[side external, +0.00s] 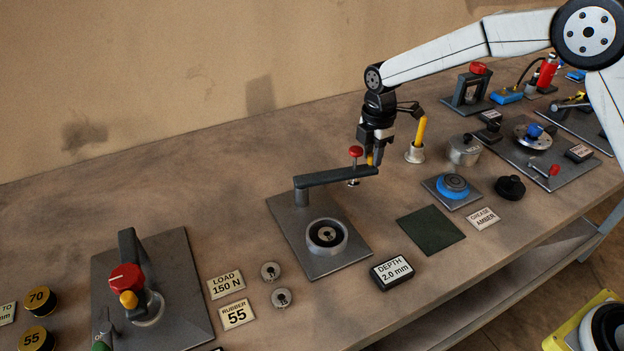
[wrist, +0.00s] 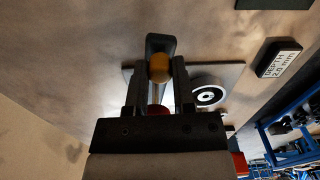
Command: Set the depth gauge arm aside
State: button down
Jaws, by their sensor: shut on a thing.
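The dark grey depth gauge arm (side external: 330,177) reaches from its post (side external: 302,195) toward the back right, clear of the round cup (side external: 344,246) on the grey plate (side external: 293,228). The arm carries a red-topped plunger (side external: 355,151) near its free end. My gripper (side external: 372,157) is at that end, shut on its orange knob (side external: 370,160). In the wrist view the knob (wrist: 159,70) shows between my two fingers, with the arm (wrist: 161,43) behind it and the plate's cup (wrist: 209,92) off to the right. The exact finger contact is partly hidden.
A depth label block (side external: 392,272) and a dark green mat (side external: 431,230) lie right of the plate. A white holder with a yellow stick (side external: 420,130) stands just right of my gripper. A red-dial fixture (side external: 127,277) is at left. Bench behind the arm is clear.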

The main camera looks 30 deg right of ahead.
jog(key=shift+w+r+n, duration=0.1)
jog(key=shift+w+n, duration=0.8)
jog(key=shift+w, duration=0.35)
jog(key=shift+c, duration=2.3)
grip_release()
jog(key=shift+d, duration=0.1)
notch_tip(320, 180, up, 8)
jog(key=shift+s, duration=0.1)
